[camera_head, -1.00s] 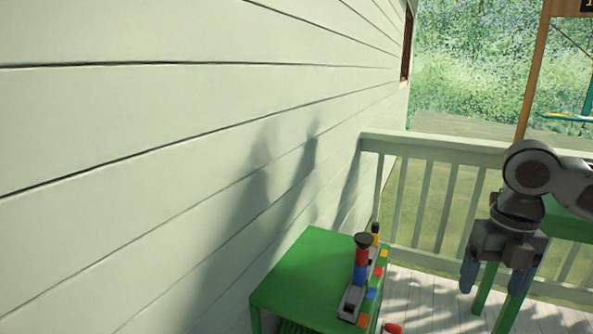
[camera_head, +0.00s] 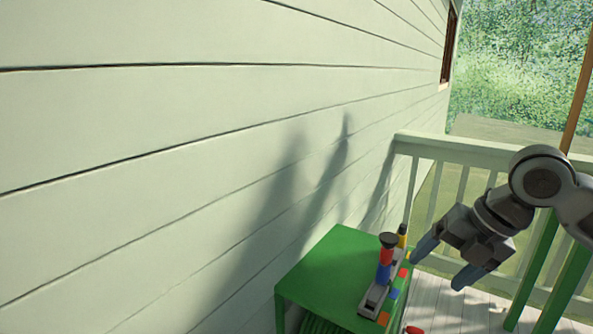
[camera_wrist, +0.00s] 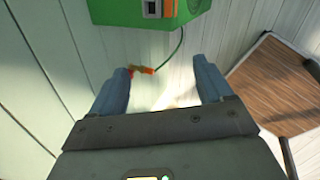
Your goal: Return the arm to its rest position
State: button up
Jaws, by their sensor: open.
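My gripper (camera_head: 442,268) is open and empty in the head view, its two blue fingers pointing down and to the left. It hangs in front of the railing, to the right of the green table and apart from it. In the wrist view my gripper (camera_wrist: 164,84) shows both fingers spread wide with nothing between them. Beyond the fingers, that view shows the deck boards and a small orange-red thing. My arm's upper links run off the right edge of the head view.
A green table (camera_head: 322,262) stands against the pale plank wall (camera_head: 180,160). It bears a toy with coloured blocks (camera_head: 385,262). A red object (camera_head: 413,330) lies on the deck beside it. A pale railing (camera_head: 470,150) runs behind. A brown slatted surface (camera_wrist: 275,85) shows in the wrist view.

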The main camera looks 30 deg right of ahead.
jog(key=w+a+r+m+t+y, duration=0.1)
jog(key=w+a+r+m+t, duration=0.35)
jog(key=a, duration=0.35)
jog(key=w+a+r+m+t+y+p, duration=0.1)
jog(key=w+a+r+m+t, duration=0.3)
jog(key=a, duration=0.3)
jog(key=w+a+r+m+t+y, duration=0.1)
jog(key=w+a+r+m+t, duration=0.2)
jog(key=w+a+m+t, duration=0.4)
jog(key=s+a+f+m+g+h+p, duration=0.1)
jog(key=s+a+f+m+g+h, duration=0.15)
jog(key=s+f+m, duration=0.4)
jog(key=s+a+f+m+g+h, duration=0.1)
jog(key=s+a+f+m+h, duration=0.25)
jog(key=s+f, duration=0.6)
jog(key=s+d+g, duration=0.1)
jog(key=s+d, duration=0.1)
jog(key=s, duration=0.9)
jog(key=s+d+n+g+y, duration=0.1)
jog(key=s, duration=1.1)
jog(key=shift+d+f+y+p, duration=0.3)
jog(key=shift+d+f+p, duration=0.05)
jog(key=shift+d, duration=0.05)
